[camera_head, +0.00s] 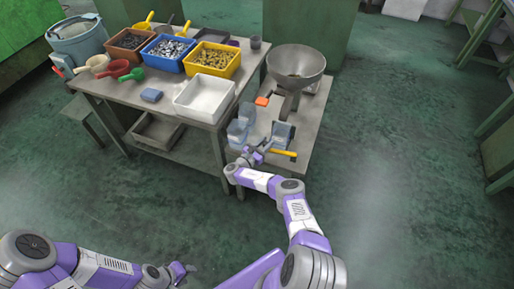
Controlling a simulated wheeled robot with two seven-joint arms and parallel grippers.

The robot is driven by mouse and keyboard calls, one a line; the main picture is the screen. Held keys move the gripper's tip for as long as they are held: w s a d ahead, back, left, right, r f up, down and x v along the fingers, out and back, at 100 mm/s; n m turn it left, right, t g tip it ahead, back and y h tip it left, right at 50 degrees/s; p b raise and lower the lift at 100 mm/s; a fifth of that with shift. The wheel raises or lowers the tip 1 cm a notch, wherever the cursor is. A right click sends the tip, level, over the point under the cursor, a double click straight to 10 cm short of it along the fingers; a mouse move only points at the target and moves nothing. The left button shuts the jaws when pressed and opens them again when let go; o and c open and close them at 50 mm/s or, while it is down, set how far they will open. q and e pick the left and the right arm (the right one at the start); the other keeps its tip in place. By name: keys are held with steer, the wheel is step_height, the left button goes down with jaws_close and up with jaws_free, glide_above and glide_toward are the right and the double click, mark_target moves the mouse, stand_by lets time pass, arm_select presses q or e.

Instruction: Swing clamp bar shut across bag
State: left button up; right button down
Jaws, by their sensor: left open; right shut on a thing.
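The clamp device (283,135), a blue-grey block, stands on the small bench at the centre. A yellow bar (285,153), which looks like the clamp bar or its handle, lies along its near side. My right gripper (262,149) is at the left end of this yellow bar, shut and apparently on it; the fingers are too small to see the contact clearly. Pale blue translucent bags (237,131) stand just left of the clamp; which bag belongs to it is unclear. My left gripper (187,270) is open and empty, low over the floor, far from the benches.
A metal bowl (297,62) stands at the back of the small bench, with an orange item (262,101) before it.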

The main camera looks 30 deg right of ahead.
steer(key=shift+d, duration=0.2)
steer(key=c, duration=0.9)
jaws_free()
steer(key=shift+r, duration=0.1)
steer(key=shift+a, duration=0.1)
steer(key=p+v, duration=0.1)
steer(key=v, duration=0.6)
steer(key=shift+a+p, duration=0.25)
steer(key=shift+p, duration=0.1)
